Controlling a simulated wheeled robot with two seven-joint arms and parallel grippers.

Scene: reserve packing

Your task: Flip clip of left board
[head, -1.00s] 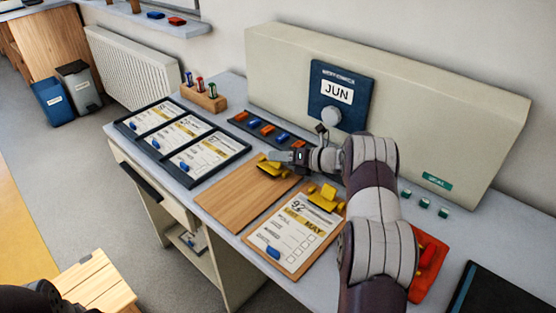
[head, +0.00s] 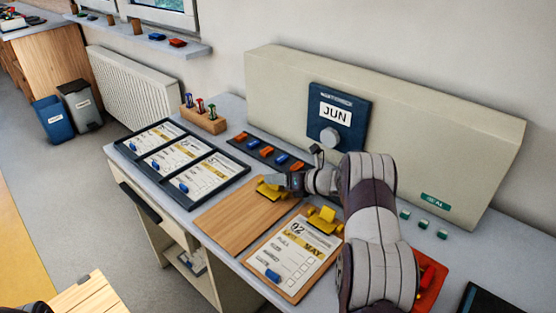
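The left board (head: 232,220) is a bare brown clipboard with no sheet on it, lying on the grey desk. Its yellow clip (head: 268,192) is at the board's far end. My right gripper (head: 274,181) is at this clip, just over it, and its fingers partly hide it. Whether they touch the clip or how far apart they are is too small to tell. The right board (head: 292,295) lies beside it, with a "MAY" sheet (head: 297,255) and its own yellow clip (head: 323,219). My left gripper is out of view.
A black three-part tray (head: 206,199) with sheets is to the left. Behind the boards are a dark strip (head: 235,139) of red and blue pieces and a "JUN" dial panel (head: 337,113). A red item (head: 430,277) is partly behind my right arm.

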